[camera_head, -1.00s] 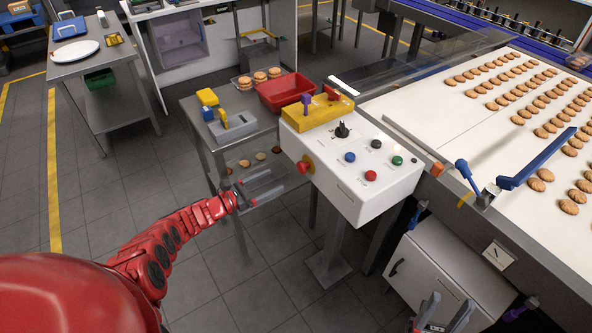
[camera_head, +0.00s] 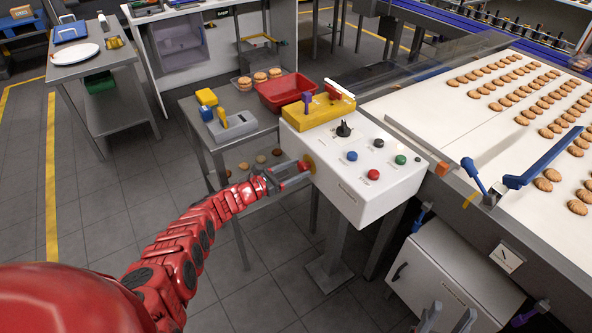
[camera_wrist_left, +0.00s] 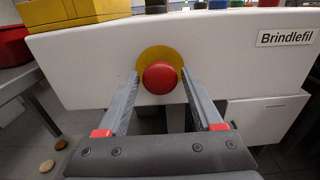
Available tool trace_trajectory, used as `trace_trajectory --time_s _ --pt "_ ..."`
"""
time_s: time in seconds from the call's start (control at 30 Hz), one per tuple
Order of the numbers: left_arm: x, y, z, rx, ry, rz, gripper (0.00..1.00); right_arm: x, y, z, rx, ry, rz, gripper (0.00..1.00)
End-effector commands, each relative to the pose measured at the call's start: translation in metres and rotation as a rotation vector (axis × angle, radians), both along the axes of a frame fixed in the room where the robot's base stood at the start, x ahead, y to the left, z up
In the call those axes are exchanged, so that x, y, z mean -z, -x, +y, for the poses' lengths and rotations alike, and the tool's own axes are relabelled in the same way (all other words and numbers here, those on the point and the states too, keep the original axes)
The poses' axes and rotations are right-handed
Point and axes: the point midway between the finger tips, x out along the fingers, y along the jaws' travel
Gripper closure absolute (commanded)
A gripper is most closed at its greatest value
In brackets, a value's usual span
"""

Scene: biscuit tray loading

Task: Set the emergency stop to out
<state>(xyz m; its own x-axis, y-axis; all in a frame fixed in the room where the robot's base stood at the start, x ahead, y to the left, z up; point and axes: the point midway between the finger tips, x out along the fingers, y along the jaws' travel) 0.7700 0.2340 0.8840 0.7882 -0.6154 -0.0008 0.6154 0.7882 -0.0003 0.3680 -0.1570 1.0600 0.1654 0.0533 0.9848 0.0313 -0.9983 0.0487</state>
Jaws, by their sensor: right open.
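The emergency stop is a red mushroom button (camera_wrist_left: 160,78) on a yellow disc (camera_wrist_left: 145,60), on the end face of the white control box (camera_head: 345,190). In the head view the red button (camera_head: 303,165) is partly hidden by my left gripper (camera_head: 302,172). My left gripper is open, its fingers (camera_wrist_left: 160,88) on either side of the button. In the left wrist view a small gap shows between the button and each finger. I cannot tell if the button is in or out. My right gripper (camera_head: 447,318) is open and empty at the bottom edge of the head view.
A side table with a red bin (camera_head: 284,93) stands behind. The conveyor (camera_head: 470,130) with biscuits is at right.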

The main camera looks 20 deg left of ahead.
Motion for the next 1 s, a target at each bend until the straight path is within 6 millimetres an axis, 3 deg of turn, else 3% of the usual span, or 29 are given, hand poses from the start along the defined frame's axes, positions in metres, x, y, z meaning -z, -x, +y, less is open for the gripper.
trace_trajectory --time_s 0.03,0.3,0.37,0.67,0.83,1.0 --pt "0.000 0.000 0.000 0.000 0.000 0.000 0.44 0.000 0.000 0.000 0.000 0.000 0.000 0.50" --pt "0.000 0.000 0.000 0.000 0.000 0.000 0.92 0.000 0.000 0.000 0.000 0.000 0.000 0.50" --pt "0.000 0.000 0.000 0.000 0.000 0.000 1.00 0.000 0.000 0.000 0.000 0.000 0.000 0.50" --pt "0.000 0.001 0.001 0.000 0.000 0.000 1.00 -0.001 0.000 0.000 0.000 0.000 0.000 0.50" --pt "-0.003 0.012 0.011 -0.004 0.000 0.004 1.00 -0.017 0.000 0.000 0.000 0.000 0.000 0.50" --pt "0.002 0.015 0.012 -0.002 0.000 0.004 1.00 -0.014 0.000 0.000 0.000 0.000 0.000 0.50"
